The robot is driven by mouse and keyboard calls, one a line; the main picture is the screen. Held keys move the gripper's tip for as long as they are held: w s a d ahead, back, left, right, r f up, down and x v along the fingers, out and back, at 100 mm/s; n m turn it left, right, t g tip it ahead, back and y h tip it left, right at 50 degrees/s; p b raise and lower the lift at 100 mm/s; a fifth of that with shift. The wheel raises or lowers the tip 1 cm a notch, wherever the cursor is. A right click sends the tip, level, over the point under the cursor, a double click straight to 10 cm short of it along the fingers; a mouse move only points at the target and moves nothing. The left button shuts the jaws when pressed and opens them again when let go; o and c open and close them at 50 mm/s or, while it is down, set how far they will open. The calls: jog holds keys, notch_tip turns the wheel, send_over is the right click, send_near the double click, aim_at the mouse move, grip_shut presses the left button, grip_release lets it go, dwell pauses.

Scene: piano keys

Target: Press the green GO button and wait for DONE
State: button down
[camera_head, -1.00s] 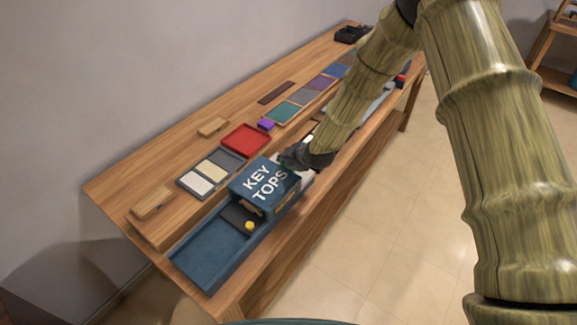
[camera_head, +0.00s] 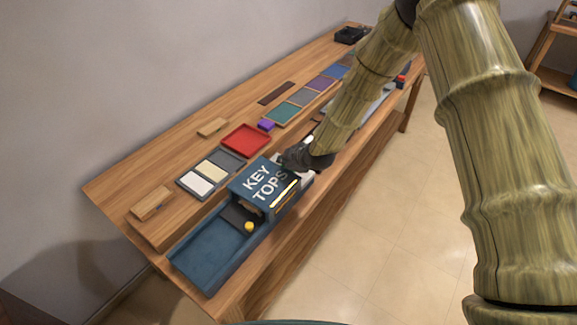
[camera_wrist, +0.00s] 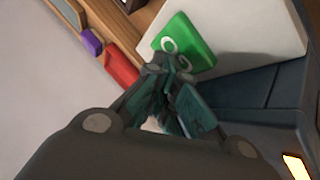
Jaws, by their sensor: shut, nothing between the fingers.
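The green GO button (camera_wrist: 187,44) shows in the wrist view on a pale panel (camera_wrist: 255,32). My gripper (camera_wrist: 168,68) is shut and empty, with its fingertips at the button's lower left edge and covering part of its lettering. I cannot tell whether they touch it. In the head view my gripper (camera_head: 300,157) is beside the blue KEY TOPS box (camera_head: 252,180), and the button is hidden behind my arm. A lit yellow strip (camera_head: 284,195) shows on the box's side; it also glows in the wrist view (camera_wrist: 296,166). No DONE text is readable.
A blue tray (camera_head: 210,258) with a yellow knob (camera_head: 249,226) extends from the box. A red tray (camera_head: 246,139), a purple block (camera_head: 266,124) and several coloured tiles lie along the wooden bench (camera_head: 180,135). The floor (camera_head: 385,240) in front is clear.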

jog(key=shift+r+p, duration=0.3)
jog(key=shift+r, duration=0.6)
jog(key=shift+r, duration=0.1)
notch_tip(320, 180, up, 5)
jog(key=shift+f+p, duration=0.1)
jog(key=shift+p, duration=0.95)
jog(key=shift+s+f, duration=0.1)
